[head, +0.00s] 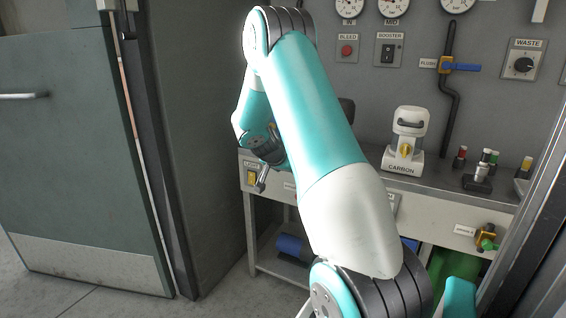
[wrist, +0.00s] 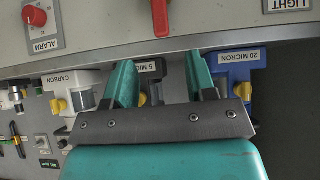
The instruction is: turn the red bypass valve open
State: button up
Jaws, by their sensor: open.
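A red lever handle (wrist: 160,15) shows at the top edge of the wrist view, pointing down from a grey panel. Its upper part is cut off by the frame and no bypass label is visible on it. My gripper (wrist: 161,75) is open and empty, its two teal fingers spread below the red handle and apart from it in the picture. In the head view my arm crosses the middle, and its wrist end (head: 263,150) is by the bench's left end. The red handle cannot be made out there.
The wrist view also shows a red alarm knob (wrist: 36,15), a light label (wrist: 288,5), and carbon (wrist: 72,80), 5 micron (wrist: 150,68) and blue 20 micron (wrist: 236,62) filters. In the head view a green cabinet (head: 75,130) stands left; a blue-handled flush valve (head: 460,67) is on the wall.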

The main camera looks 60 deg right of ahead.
jog(key=shift+v, duration=1.75)
jog(key=a+r+n+t+y, duration=0.1)
jog(key=a+r+n+y, duration=0.2)
jog(key=a, duration=0.8)
jog(key=a+r+n+t+y, duration=0.1)
jog(key=a+n+y, duration=0.3)
jog(key=a, duration=0.8)
jog(key=a+r+n+t+y, duration=0.15)
jog(key=a+n, duration=0.35)
jog(key=a, duration=0.6)
jog(key=s+a+r+n+g+y, duration=0.2)
jog(key=s+a+n, duration=0.3)
jog(key=s+a, duration=0.3)
jog(key=s+a+r+n+g+y, duration=0.2)
jog(key=s+a+n+y, duration=0.1)
jog(key=s+a+n, duration=0.45)
notch_tip(320, 180, up, 18)
jog(key=s+a+p, duration=0.1)
jog(key=s+p, duration=0.2)
jog(key=p, duration=1.5)
jog(key=shift+m, duration=0.35)
